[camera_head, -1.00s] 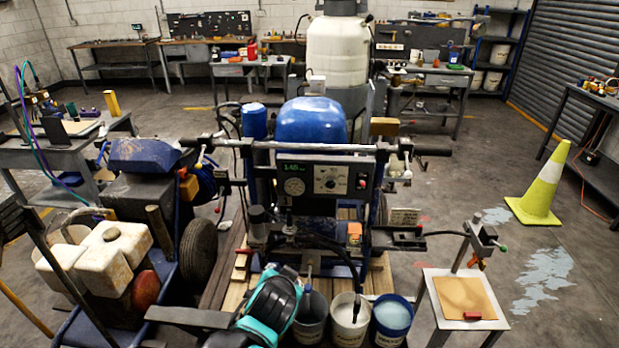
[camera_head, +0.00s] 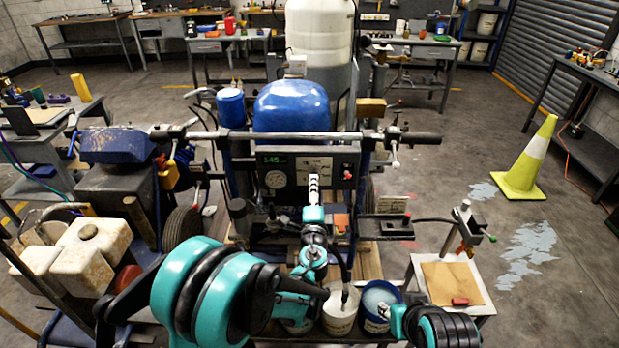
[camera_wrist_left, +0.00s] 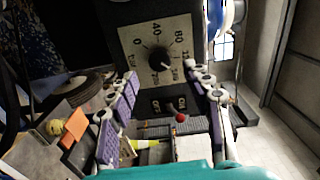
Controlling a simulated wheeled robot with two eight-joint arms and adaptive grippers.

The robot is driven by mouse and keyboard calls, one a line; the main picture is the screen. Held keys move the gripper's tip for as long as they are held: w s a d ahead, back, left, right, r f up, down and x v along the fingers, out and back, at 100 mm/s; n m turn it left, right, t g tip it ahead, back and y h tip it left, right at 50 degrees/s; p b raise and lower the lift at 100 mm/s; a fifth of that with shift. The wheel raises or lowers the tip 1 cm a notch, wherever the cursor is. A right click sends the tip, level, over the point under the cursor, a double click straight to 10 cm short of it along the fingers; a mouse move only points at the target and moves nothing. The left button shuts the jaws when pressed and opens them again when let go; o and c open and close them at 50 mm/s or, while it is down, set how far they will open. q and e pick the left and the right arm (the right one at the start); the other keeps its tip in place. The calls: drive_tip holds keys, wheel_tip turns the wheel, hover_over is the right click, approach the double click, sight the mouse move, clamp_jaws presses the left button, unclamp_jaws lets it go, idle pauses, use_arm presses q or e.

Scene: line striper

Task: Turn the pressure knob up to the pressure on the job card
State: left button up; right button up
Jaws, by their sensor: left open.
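The pressure knob (camera_wrist_left: 158,60) is a dark round knob on a pale dial plate (camera_wrist_left: 180,38) marked with numbers, 40 and 80 among them, in the left wrist view. My left gripper (camera_wrist_left: 161,72) is open, its two fingers on either side below the knob, with no visible contact. In the head view the left gripper (camera_head: 314,183) is in front of the control panel (camera_head: 337,180) and covers part of the dial.
A green lit display (camera_head: 274,161) and a round gauge (camera_head: 275,179) sit on the panel's left. A red-topped switch (camera_wrist_left: 180,117) is below the dial. A handlebar (camera_head: 300,136) crosses above the panel. Buckets (camera_head: 341,318) stand below.

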use_arm(q)
drive_tip(key=w+b, duration=0.1)
drive_tip(key=w, duration=0.5)
drive_tip(key=shift+s, duration=0.1)
clamp_jaws()
